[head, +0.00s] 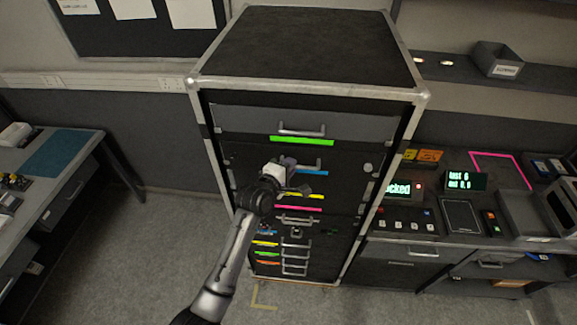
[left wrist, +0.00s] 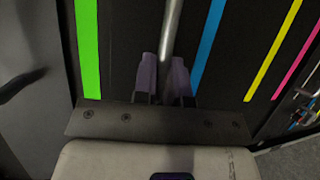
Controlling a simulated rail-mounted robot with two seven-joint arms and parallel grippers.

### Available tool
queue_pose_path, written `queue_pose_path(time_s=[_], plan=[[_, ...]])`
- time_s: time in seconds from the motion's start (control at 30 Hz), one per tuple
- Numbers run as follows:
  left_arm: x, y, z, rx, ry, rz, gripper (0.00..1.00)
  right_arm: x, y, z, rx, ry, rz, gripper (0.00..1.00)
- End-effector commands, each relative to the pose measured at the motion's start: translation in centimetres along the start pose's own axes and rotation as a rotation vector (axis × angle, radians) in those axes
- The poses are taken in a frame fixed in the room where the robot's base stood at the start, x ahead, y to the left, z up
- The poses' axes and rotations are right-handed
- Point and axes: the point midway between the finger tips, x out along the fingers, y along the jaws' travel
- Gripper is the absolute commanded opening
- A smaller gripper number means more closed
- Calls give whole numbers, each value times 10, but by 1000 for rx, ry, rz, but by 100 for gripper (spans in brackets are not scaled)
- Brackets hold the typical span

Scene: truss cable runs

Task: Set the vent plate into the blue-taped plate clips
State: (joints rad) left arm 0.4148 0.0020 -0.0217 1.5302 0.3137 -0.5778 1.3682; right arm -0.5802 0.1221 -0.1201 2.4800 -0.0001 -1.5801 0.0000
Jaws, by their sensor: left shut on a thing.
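My left gripper (head: 291,164) is at the black cabinet's second drawer front, the one with the blue tape strip (head: 312,173). In the left wrist view its purple fingers (left wrist: 165,82) are shut on the grey bar handle (left wrist: 172,28) between the green and blue strips. In the head view part of that handle (head: 313,168) shows to the right of the fingers. I cannot make out the vent plate or the plate clips in either view. My right gripper is not in view.
The cabinet (head: 306,50) has a green-taped drawer (head: 245,121) above and several smaller taped drawers below. A bench with lit displays (head: 460,181) and a grey tray (head: 530,214) stands at right. A table (head: 48,185) stands at left. Floor between is clear.

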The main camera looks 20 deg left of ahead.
Motion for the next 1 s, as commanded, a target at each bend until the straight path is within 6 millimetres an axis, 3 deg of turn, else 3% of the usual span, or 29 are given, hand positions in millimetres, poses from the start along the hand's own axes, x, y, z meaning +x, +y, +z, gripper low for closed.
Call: queue_pose_path(time_s=[0.97,1.0], plan=[[2,-2,-2,-1,2,0,0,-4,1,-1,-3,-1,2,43],[2,-2,-2,-1,2,0,14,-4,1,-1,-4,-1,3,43]])
